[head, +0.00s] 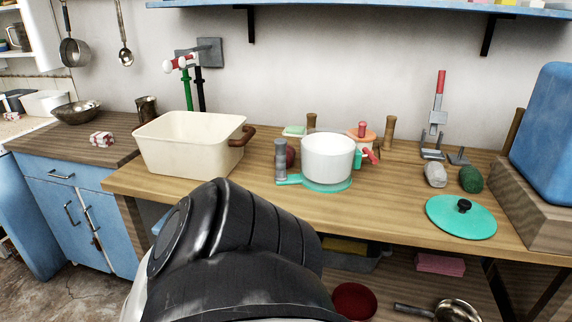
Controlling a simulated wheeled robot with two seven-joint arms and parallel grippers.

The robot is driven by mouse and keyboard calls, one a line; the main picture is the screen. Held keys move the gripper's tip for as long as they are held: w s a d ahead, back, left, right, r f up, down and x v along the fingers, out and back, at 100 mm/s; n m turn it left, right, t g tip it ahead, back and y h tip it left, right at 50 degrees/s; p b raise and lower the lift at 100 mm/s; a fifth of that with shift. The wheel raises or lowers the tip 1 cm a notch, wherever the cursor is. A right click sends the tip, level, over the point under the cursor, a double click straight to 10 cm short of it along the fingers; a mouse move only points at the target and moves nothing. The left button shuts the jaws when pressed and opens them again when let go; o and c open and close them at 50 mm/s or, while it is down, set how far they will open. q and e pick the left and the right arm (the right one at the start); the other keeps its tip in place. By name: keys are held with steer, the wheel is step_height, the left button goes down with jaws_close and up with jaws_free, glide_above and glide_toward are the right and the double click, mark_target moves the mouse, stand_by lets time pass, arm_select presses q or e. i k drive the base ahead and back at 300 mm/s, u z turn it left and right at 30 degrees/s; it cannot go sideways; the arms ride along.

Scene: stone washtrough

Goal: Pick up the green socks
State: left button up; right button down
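A dark green rounded bundle, which looks like the green socks (471,179), lies on the wooden table at the right in the head view. It sits just behind a flat turquoise lid and beside a similar grey bundle (435,173). Nothing is holding it. A large black link of my own arm fills the lower middle of the view and hides part of the table's front edge. Neither of my grippers shows, so their state and their distance from the socks cannot be seen.
The turquoise lid (461,216) with a black knob lies in front of the socks. A metal stand with a red-topped post (438,105) rises behind them. A blue container (545,134) stands to the right. A white pot (327,158) and cream basin (188,145) stand left.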

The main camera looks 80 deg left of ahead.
mark_target(471, 180)
steer(key=k, duration=0.25)
steer(key=u, duration=1.4)
